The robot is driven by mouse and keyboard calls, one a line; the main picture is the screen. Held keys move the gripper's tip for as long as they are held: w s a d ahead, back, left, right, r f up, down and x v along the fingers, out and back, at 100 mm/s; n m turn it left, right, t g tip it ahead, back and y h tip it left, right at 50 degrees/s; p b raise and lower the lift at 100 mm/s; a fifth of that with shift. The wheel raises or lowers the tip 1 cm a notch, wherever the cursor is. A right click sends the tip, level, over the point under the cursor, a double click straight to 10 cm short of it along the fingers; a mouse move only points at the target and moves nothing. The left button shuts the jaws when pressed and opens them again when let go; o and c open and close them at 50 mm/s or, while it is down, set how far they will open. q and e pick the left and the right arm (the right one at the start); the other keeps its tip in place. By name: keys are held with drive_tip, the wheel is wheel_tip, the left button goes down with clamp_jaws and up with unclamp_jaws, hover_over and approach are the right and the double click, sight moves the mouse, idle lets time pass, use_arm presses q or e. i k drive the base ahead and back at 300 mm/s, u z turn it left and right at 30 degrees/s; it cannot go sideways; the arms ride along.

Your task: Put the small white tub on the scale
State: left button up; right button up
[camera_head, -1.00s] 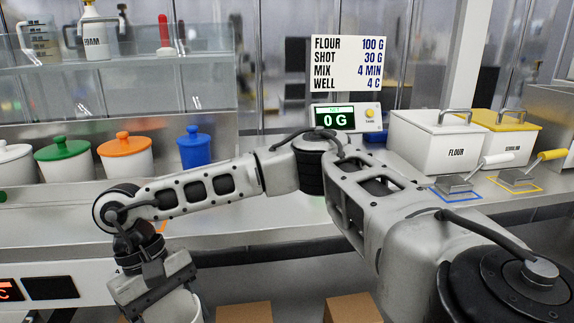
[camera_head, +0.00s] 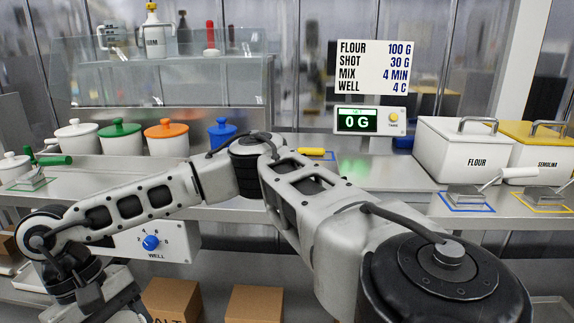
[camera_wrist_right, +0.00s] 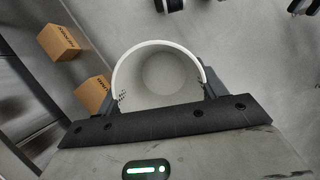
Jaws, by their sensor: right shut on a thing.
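The small white tub (camera_wrist_right: 168,80) is round, open-topped and empty inside in the right wrist view. My right gripper (camera_wrist_right: 160,92) is shut on it, with a grey finger at each side of the wall. In the head view my right gripper (camera_head: 98,296) is low at the left, below the counter edge; the tub is mostly cut off there. The scale's display (camera_head: 357,120) reads 0 G at the back of the counter, with a yellow button. Its weighing surface cannot be made out clearly; my right arm crosses in front. My left gripper is not in view.
Lidded pots with green (camera_head: 120,138), orange (camera_head: 166,137) and blue (camera_head: 222,132) lids stand on the counter at left. Flour (camera_head: 462,150) and semolina (camera_head: 540,148) bins stand at right. Cardboard boxes (camera_head: 254,303) sit below the counter (camera_head: 400,185).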

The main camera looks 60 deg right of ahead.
sight(382, 169)
drive_tip(key=k, duration=0.4)
drive_tip(key=z, duration=1.75)
drive_tip(key=i, duration=0.55)
drive_tip(key=u, duration=0.05)
